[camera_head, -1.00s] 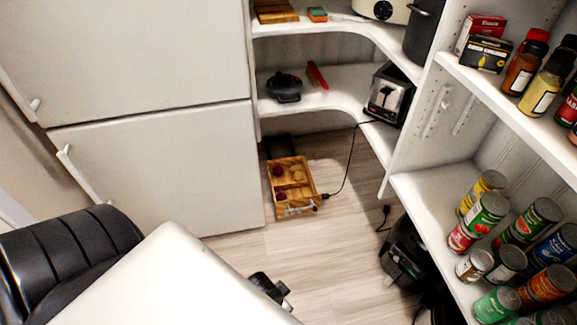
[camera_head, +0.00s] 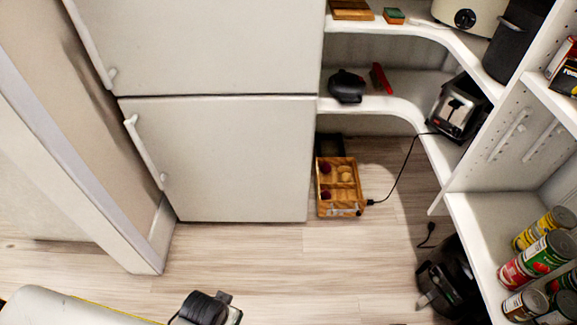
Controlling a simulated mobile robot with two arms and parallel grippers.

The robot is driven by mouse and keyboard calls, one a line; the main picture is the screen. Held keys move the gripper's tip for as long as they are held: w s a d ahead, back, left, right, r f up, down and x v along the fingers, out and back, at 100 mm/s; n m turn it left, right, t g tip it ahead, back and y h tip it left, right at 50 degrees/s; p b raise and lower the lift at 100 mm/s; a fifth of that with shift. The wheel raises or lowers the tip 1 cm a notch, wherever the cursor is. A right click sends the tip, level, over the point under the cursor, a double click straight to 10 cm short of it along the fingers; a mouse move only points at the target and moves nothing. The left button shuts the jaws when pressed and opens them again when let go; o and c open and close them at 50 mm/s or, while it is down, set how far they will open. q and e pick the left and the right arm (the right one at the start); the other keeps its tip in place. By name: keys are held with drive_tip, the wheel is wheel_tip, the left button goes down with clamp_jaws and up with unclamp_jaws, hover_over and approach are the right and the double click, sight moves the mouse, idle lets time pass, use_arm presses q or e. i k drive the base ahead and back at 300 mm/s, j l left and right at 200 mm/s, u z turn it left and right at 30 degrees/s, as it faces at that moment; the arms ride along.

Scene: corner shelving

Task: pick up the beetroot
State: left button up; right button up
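Two small dark red round things, which look like beetroots, lie in a wooden crate (camera_head: 350,213) on the floor below the corner shelves. One beetroot (camera_head: 326,168) is in the upper left part of the crate and the other (camera_head: 326,195) is in the lower left part. They are too small to make out well. My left gripper (camera_head: 222,310) shows partly at the bottom edge, well apart from the crate; its fingers are not clear. My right gripper is not in view.
A white fridge (camera_head: 215,160) stands left of the crate. A black cable runs from the toaster (camera_head: 459,108) down to the crate's right side. A black appliance (camera_head: 449,280) stands on the floor at right, beside shelves with cans (camera_head: 548,252). The floor (camera_head: 330,270) before the crate is clear.

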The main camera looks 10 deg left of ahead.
sight(326, 168)
drive_tip(key=i+l, duration=0.1)
drive_tip(key=i, duration=0.2)
drive_tip(key=i+l+u, duration=0.25)
drive_tip(key=i+u, duration=0.2)
drive_tip(key=i+l+u, duration=0.45)
drive_tip(key=k+j, duration=0.1)
